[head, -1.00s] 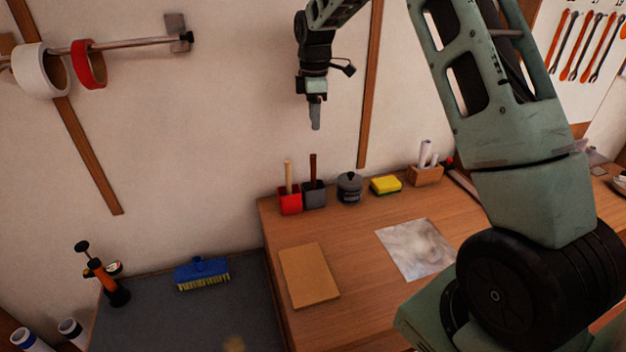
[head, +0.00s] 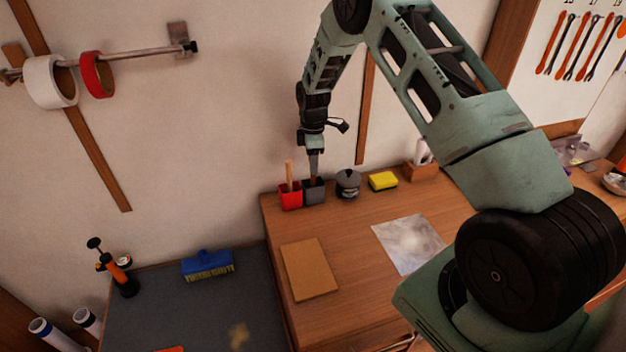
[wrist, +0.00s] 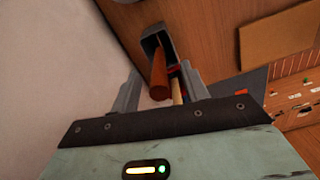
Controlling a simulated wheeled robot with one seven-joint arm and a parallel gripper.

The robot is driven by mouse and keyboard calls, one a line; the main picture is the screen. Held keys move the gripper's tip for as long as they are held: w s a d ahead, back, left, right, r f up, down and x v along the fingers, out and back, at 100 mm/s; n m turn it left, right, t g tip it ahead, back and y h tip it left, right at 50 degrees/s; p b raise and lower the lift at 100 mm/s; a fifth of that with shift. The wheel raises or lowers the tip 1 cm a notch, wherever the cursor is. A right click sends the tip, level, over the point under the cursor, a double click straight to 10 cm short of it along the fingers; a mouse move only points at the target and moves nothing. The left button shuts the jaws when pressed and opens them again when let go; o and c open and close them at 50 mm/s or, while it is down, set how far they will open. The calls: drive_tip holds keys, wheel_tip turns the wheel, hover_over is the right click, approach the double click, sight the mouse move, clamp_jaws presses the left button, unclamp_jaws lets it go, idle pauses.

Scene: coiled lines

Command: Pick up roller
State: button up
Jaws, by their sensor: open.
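Two handled tools stand upright in holders on the wooden bench against the wall, their lower ends hidden. A dark brown handle (wrist: 158,76) stands in the grey holder (head: 314,190), and a pale wooden handle (head: 289,174) stands in the red holder (head: 290,196). I cannot tell which belongs to the roller. My gripper (head: 314,172) points down over the grey holder. In the wrist view my gripper (wrist: 160,84) is open, with the brown handle between its fingers and not clasped. The pale handle (wrist: 177,91) shows close to the right finger.
A grey lidded pot (head: 348,184), a yellow sponge (head: 383,181) and a wooden box (head: 421,172) stand right of the holders. The wall is close behind. A brown board (head: 310,270) and a pale sheet (head: 408,244) lie on the bench in front.

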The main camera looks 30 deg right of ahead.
sight(313, 178)
drive_tip(key=shift+f+p, duration=0.45)
drive_tip(key=shift+f, duration=0.9)
clamp_jaws()
drive_tip(key=shift+r, duration=0.1)
